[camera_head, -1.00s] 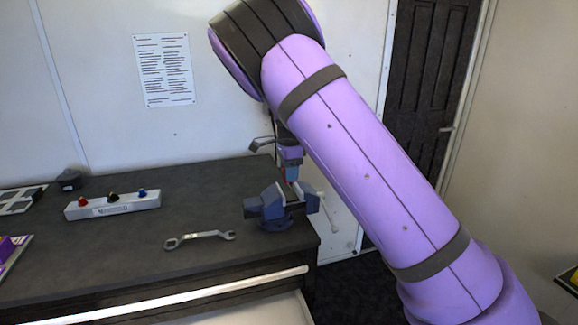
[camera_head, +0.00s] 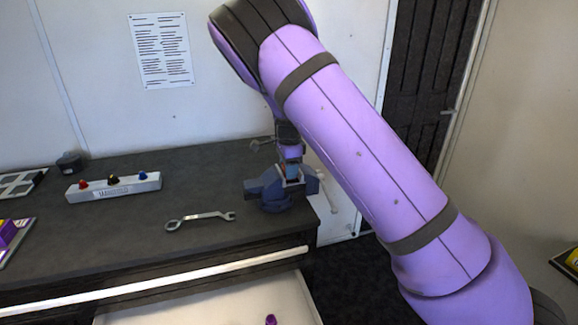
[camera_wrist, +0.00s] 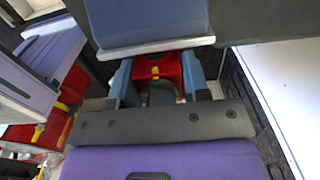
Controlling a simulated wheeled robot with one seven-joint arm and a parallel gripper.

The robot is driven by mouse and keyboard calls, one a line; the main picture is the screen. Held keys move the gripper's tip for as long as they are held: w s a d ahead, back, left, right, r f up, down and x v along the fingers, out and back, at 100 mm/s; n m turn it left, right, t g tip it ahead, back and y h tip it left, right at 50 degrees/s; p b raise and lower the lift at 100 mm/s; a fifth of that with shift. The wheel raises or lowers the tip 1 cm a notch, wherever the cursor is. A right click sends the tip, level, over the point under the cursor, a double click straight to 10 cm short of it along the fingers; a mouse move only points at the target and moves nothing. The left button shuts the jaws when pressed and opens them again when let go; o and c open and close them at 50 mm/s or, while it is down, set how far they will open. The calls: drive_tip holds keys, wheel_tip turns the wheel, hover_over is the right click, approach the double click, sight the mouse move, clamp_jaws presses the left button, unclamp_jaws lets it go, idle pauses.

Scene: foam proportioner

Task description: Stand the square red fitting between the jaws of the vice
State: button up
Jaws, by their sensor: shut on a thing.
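The blue vice (camera_head: 268,192) stands at the right front corner of the dark bench. My gripper (camera_head: 291,171) points down at its jaws, with the fingertips low at the jaw gap. In the wrist view my gripper (camera_wrist: 157,84) has its two blue fingers shut on the square red fitting (camera_wrist: 160,66), which has yellow marks. A large blue-grey vice jaw (camera_wrist: 150,22) lies just beyond the fitting. The fitting's lower end is hidden, so I cannot tell whether it touches the vice. In the head view the fitting is hardly visible.
A wrench (camera_head: 200,220) lies on the bench left of the vice. A white box with coloured knobs (camera_head: 113,187) stands further left. An open drawer (camera_head: 215,305) below the bench front holds a small purple thing (camera_head: 270,320). Red and yellow things (camera_wrist: 50,122) show at left in the wrist view.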

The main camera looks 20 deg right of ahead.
idle(0.4)
drive_tip(key=o, duration=1.2)
drive_tip(key=shift+c, duration=0.2)
drive_tip(key=shift+r, duration=4)
